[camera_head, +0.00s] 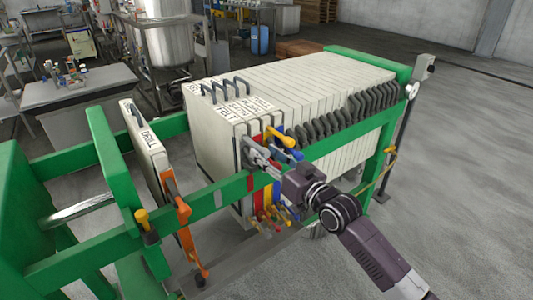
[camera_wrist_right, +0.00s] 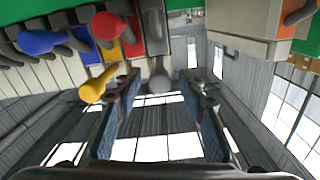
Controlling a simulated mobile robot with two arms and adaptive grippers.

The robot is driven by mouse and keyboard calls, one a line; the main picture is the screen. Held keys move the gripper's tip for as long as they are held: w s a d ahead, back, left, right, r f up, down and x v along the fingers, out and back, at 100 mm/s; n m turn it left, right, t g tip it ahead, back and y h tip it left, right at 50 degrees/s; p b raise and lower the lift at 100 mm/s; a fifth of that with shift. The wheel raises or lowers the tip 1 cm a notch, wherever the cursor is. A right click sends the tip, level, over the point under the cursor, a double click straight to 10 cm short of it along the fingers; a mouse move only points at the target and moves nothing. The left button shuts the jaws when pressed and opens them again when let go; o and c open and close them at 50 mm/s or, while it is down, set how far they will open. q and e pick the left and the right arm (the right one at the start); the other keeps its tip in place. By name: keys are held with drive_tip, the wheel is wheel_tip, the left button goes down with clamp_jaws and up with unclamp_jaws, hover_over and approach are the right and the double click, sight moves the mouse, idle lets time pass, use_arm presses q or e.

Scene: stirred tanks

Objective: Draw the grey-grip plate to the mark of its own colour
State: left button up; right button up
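The grey-grip plate is the front plate (camera_head: 214,150) of the cream pack on the green press. Its grey grip (camera_wrist_right: 158,80) shows as a rounded end between my right fingertips in the wrist view. My right gripper (camera_head: 262,158) is at the near side of the pack, above the green rail. In the wrist view its two fingers (camera_wrist_right: 167,88) stand apart, with gaps visible beside the grip, so it is open around the grip's end. The fingers hide much of the grip in the head view. A small grey band (camera_head: 219,198) shows on the near rail. My left gripper is not in view.
Red (camera_wrist_right: 107,25), blue (camera_wrist_right: 40,42) and yellow (camera_wrist_right: 97,86) grips crowd beside my right gripper. A separate plate labelled DRILL (camera_head: 146,145), with an orange grip (camera_head: 176,195), stands farther left. A free gap lies between it and the pack.

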drive_tip(key=shift+w+a, duration=0.1)
clamp_jaws()
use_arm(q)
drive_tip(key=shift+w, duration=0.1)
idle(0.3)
use_arm(e)
drive_tip(key=shift+s+a+p, duration=0.25)
drive_tip(key=shift+a+p, duration=0.1)
drive_tip(key=shift+p, duration=0.1)
use_arm(q)
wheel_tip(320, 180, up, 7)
drive_tip(key=p, duration=0.6)
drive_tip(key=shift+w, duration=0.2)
use_arm(e)
drive_tip(key=s+a, duration=0.7)
drive_tip(key=a, duration=0.3)
drive_tip(key=shift+s+f, duration=0.15)
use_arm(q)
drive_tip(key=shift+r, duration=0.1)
